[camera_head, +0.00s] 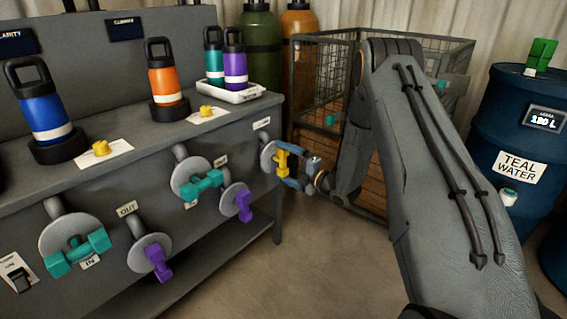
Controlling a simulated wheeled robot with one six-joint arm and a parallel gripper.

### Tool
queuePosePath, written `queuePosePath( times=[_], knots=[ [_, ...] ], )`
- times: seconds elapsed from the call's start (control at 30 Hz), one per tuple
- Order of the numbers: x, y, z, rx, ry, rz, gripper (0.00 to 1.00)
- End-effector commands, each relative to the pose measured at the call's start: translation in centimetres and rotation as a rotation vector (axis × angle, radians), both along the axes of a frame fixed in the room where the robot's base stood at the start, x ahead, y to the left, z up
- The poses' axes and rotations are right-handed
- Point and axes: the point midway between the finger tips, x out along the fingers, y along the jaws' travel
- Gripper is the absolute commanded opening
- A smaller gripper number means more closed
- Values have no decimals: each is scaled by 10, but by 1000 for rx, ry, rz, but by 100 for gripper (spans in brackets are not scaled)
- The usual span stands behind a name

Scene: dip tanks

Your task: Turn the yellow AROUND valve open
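The yellow valve (282,158) has a dumbbell-shaped handle on a round grey disc at the right end of the grey bench front. Its handle stands roughly upright. A small white label (262,123) sits above it, too small to read. My gripper (289,168) reaches in from the right, with its blue fingers spread apart at the handle, one near its upper end and one near its lower end. I cannot tell whether the fingers touch or grip the handle. My dark wrist hides nothing of the handle's left side.
Purple valves (243,205) and teal valves (203,184) stick out of the bench front to the left. Bottles, including an orange one (166,78), stand on the bench. A wire cage (318,75) is behind my arm; a blue TEAL WATER drum (507,110) is at right. The floor is clear.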

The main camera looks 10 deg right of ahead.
Motion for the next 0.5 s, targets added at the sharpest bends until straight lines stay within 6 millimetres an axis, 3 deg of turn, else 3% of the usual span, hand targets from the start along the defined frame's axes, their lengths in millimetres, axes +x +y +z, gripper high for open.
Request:
queuePosePath(
  times=[0.27,0.5],
  knots=[
    [-3,1,0,0,1,5,97],
    [-31,-19,0,0,3,4,97]
  ],
)
